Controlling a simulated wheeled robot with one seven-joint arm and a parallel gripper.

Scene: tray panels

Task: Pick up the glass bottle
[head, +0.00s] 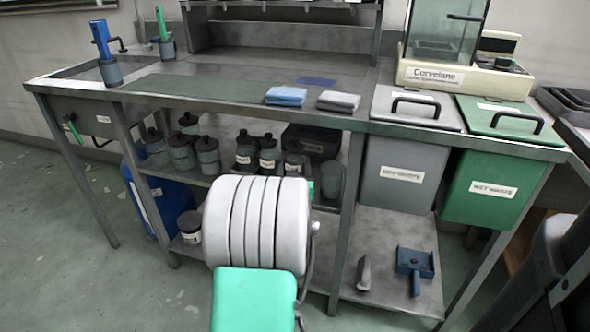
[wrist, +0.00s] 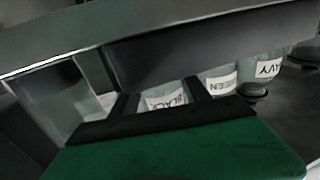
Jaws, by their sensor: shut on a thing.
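My gripper (wrist: 163,98) has its two dark fingers on either side of a glass bottle (wrist: 166,96) with a white label that seems to read BLACK. The fingers are shut on it. Its label looks upside down in the wrist view, and its lower or upper end is partly hidden by the gripper. In the head view a labelled bottle (head: 293,166) on the middle shelf appears to be the same one, partly covered by my arm. My gripper is mostly hidden behind my white arm link there.
Bottles labelled GREEN (wrist: 219,81) and NAVY (wrist: 268,69) stand close beside the held one. A clear vessel (head: 332,178) stands on the other side. The steel bench top (head: 230,90) is close above the shelf. A grey bin (head: 402,165) and a green bin (head: 494,180) hang right.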

